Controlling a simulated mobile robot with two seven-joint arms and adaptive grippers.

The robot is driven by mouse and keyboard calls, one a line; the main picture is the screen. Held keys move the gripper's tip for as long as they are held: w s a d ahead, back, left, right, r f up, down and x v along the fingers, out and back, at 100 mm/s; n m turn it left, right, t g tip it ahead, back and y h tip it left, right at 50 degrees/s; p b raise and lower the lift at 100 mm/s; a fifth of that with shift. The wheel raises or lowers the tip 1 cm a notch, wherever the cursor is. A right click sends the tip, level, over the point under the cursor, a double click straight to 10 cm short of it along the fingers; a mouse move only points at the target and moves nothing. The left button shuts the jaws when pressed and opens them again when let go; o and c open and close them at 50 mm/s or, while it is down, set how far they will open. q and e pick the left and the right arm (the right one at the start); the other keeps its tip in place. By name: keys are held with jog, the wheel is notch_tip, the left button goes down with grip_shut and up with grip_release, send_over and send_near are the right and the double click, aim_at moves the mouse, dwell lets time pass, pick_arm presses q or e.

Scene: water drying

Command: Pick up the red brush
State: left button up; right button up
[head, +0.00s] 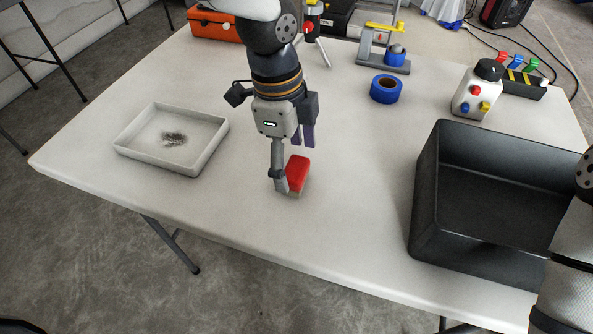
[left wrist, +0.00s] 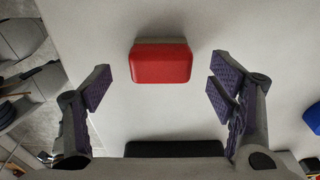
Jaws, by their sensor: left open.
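The red brush (head: 298,171) stands on the white table, red part up with a pale strip under it. In the left wrist view the brush (left wrist: 160,63) lies centred between the finger lines, just beyond the tips. My left gripper (head: 293,165) is open and points down over it, with one finger in front of the brush's left side in the head view. Its two fingers (left wrist: 163,88) are wide apart with nothing between the pads. My right gripper is not in view; only part of my right arm shows at the right edge.
A white tray (head: 128,150) with small metal pieces stands left. A large dark bin (head: 428,205) stands right. Blue tape (head: 386,89), a tape dispenser (head: 392,65), a white bottle-like box with coloured knobs (head: 476,92) and an orange case (head: 214,26) stand behind. The front middle is clear.

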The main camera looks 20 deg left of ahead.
aim_at(295, 167)
pick_arm(q)
jog(key=f, duration=0.3)
jog(key=shift+d+f, duration=0.1)
jog(key=shift+d, duration=0.15)
jog(key=shift+c, duration=0.6)
jog(key=c, duration=1.1)
